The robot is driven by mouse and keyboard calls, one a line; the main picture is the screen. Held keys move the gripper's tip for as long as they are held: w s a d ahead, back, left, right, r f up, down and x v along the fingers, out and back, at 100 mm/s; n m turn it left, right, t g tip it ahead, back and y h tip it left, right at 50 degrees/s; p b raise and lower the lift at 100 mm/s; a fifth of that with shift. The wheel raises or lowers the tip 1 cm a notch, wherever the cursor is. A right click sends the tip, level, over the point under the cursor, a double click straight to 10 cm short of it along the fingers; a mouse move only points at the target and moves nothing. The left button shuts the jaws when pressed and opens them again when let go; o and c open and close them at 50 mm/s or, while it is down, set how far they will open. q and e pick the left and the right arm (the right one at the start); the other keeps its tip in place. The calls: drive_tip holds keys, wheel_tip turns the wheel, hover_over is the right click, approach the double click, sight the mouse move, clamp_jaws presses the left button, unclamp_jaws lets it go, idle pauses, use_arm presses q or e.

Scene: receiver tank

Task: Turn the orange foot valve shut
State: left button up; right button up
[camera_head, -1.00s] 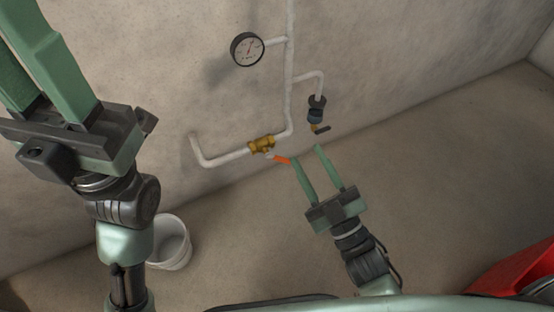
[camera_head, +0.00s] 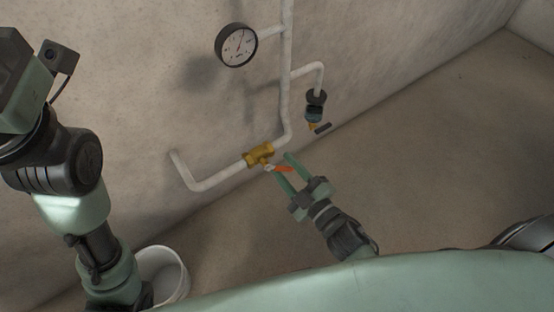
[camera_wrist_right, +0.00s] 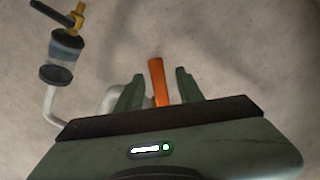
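The foot valve is a brass body (camera_head: 259,155) on the white pipe low on the wall, with an orange lever (camera_head: 284,169) pointing right from it. My right gripper (camera_head: 279,165) is at the lever with its green fingers open, one on each side. In the right wrist view the orange lever (camera_wrist_right: 159,82) stands between the two open fingers (camera_wrist_right: 158,88), with a gap visible on both sides. The brass body is hidden there. My left arm is at the left of the head view; only the base of its gripper (camera_head: 22,85) shows and its fingers are out of frame.
A round gauge (camera_head: 236,44) is above on the pipe. A white bucket (camera_head: 166,272) stands on the floor at lower left. The floor at right is clear.

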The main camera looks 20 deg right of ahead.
drive_tip(key=shift+b+x, duration=0.35)
drive_tip(key=shift+x, duration=1.25)
clamp_jaws()
